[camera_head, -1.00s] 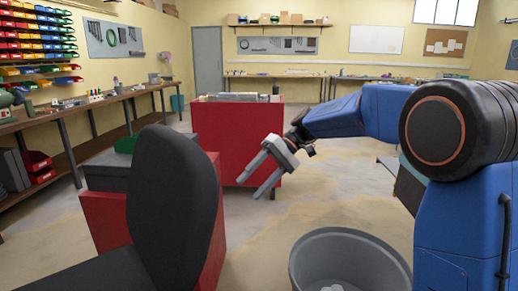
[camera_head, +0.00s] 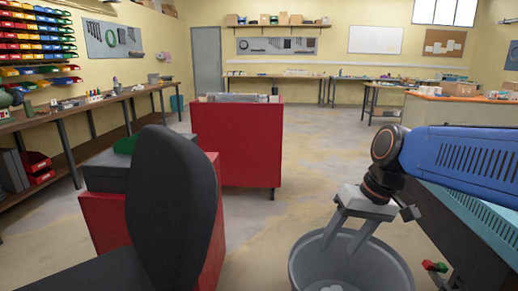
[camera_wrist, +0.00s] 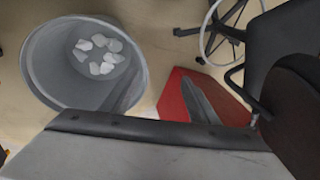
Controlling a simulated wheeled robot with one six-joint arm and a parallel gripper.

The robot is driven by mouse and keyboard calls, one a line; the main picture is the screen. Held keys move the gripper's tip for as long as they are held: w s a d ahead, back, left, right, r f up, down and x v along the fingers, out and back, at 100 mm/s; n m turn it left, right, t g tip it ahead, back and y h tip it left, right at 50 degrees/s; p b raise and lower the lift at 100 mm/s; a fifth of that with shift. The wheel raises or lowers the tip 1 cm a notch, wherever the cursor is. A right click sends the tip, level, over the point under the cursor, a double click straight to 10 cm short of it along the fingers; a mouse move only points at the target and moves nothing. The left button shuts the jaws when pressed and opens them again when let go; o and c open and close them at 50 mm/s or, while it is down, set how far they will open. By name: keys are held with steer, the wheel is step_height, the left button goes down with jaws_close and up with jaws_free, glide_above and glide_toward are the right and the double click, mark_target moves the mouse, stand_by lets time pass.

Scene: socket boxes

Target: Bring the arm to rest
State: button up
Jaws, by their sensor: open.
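My gripper (camera_head: 345,240) is at the end of my blue arm, at the right of the head view. Its two grey fingers point down and are apart, with nothing between them. In the head view it overlaps the upper part of a grey bin (camera_head: 300,262). In the wrist view the bin (camera_wrist: 40,75) lies at the upper left, with several pale crumpled pieces (camera_wrist: 100,55) inside. I cannot tell how high the fingers are above the bin's rim.
A black chair (camera_head: 175,205) stands at the front left beside a red cabinet (camera_head: 105,225). Another red cabinet (camera_head: 237,145) stands in the middle. A teal bench (camera_head: 470,215) is at the right. A long workbench (camera_head: 65,118) runs along the left. Floor is clear at centre right.

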steer(key=s+d+f+m+t+h, duration=0.1)
steer(key=s+d+f+t+h, duration=0.2)
steer(key=s+d+f, duration=0.4)
steer(key=s+d, duration=0.3)
steer(key=shift+s+t, duration=0.3)
